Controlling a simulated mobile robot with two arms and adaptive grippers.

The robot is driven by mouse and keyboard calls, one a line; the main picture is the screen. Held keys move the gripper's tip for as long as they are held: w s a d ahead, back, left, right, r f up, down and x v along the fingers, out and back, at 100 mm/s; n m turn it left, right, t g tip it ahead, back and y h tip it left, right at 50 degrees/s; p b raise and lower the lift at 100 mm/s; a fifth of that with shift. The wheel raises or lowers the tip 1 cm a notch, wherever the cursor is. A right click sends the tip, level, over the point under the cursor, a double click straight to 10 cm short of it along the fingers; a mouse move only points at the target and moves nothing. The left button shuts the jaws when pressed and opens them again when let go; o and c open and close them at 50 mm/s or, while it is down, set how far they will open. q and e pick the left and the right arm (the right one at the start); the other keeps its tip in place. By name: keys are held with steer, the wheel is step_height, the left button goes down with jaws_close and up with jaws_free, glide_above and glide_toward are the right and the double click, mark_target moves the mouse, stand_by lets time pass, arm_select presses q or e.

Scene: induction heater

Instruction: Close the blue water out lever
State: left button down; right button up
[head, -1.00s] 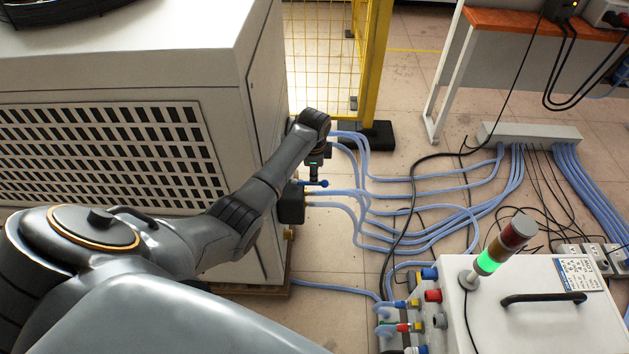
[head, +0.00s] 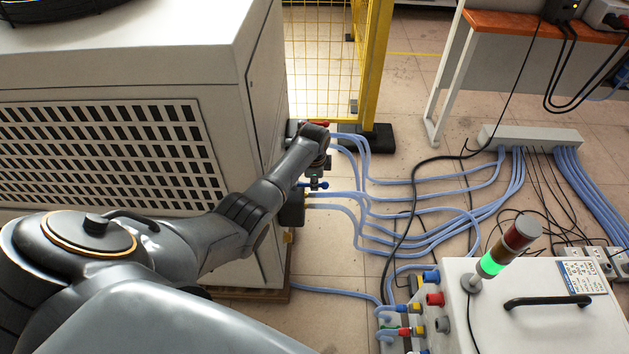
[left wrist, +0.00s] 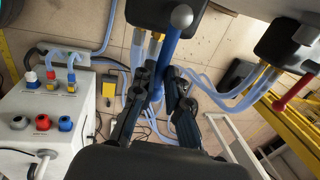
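The blue lever (head: 318,185) sits on a dark valve block at the right side of the big cabinet. In the left wrist view the blue lever (left wrist: 171,48) runs from a silver knob down toward the space between my fingers. My left gripper (head: 315,170) points down just above the lever. In the left wrist view its two dark fingers (left wrist: 162,72) stand apart, with the lever's lower part between them. Whether either finger touches the lever is hard to tell. My right gripper is not in view.
A red lever (left wrist: 297,92) sits on another valve block (left wrist: 288,40). Blue hoses (head: 400,225) cross the floor. The white cabinet (head: 120,60) stands left, a yellow fence post (head: 374,70) behind, and a white control box (head: 545,320) with a signal lamp at the lower right.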

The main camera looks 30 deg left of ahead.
arm_select(q)
steer(key=m+p, duration=0.1)
steer(key=s+m+p, duration=0.1)
steer(key=m, duration=0.1)
steer(key=s+m+p, duration=0.1)
steer(key=p, duration=0.1)
steer(key=shift+s+d+m+h, duration=0.2)
steer(key=shift+d+m+h, duration=0.1)
steer(key=shift+h, duration=0.1)
steer(key=c, duration=1.4)
jaws_free()
steer(key=shift+o, duration=0.2)
steer(key=shift+r, duration=0.1)
step_height(320, 180, up, 7)
steer(key=s, duration=0.1)
steer(key=shift+s, duration=0.25)
steer(key=shift+d+r, duration=0.1)
